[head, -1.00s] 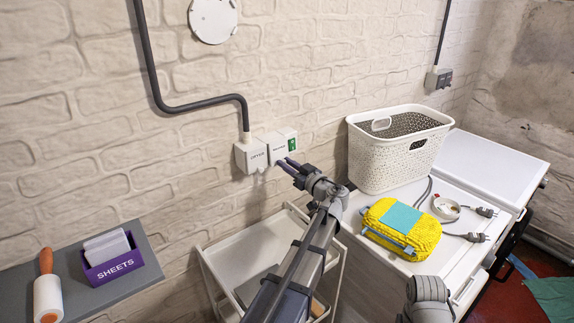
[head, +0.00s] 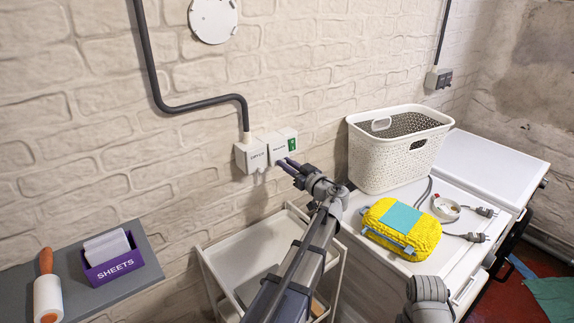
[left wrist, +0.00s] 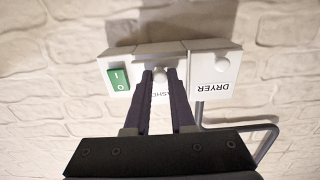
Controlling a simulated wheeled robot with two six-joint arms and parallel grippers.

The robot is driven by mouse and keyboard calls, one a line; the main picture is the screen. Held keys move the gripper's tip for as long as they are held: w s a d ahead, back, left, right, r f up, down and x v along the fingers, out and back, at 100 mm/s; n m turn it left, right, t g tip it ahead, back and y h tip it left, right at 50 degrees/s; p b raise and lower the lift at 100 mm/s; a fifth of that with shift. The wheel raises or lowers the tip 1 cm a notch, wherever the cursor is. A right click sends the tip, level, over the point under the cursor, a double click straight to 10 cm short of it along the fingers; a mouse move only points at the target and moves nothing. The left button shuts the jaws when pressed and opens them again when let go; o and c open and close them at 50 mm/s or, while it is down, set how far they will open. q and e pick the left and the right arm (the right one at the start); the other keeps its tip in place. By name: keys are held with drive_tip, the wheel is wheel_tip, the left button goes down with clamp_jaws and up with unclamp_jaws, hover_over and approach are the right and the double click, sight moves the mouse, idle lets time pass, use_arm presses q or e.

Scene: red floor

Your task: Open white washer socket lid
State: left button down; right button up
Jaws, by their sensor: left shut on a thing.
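The white washer socket lid (head: 280,148) is the middle unit of the white socket block on the brick wall, between the dryer socket and a green switch. In the left wrist view the washer lid (left wrist: 160,96) shows upside down, its label partly hidden by my fingers. My left gripper (head: 284,164) reaches up to the lid from below right. In the left wrist view my left gripper (left wrist: 159,75) has its two fingers closed around the small round knob (left wrist: 159,74) on the lid. My right gripper is out of view.
The dryer socket (head: 252,156) adjoins on the left, the green switch (head: 292,144) on the right. A white trolley (head: 235,250) stands below. A white basket (head: 385,160) and a yellow cloth bundle (head: 385,228) sit on a white top at right. A shelf holds a purple sheets box (head: 112,266).

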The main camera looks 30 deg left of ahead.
use_arm(q)
drive_tip(key=shift+r+p, duration=0.1)
drive_tip(key=shift+p, duration=0.2)
idle(0.4)
wheel_tip(320, 180, up, 13)
drive_tip(key=g+h+p, duration=0.7)
drive_tip(key=h+p, duration=1.1)
drive_tip(key=p, duration=1.6)
drive_tip(key=shift+g+h, duration=0.4)
drive_tip(key=c, duration=0.8)
unclamp_jaws()
drive_tip(key=shift+o, duration=0.2)
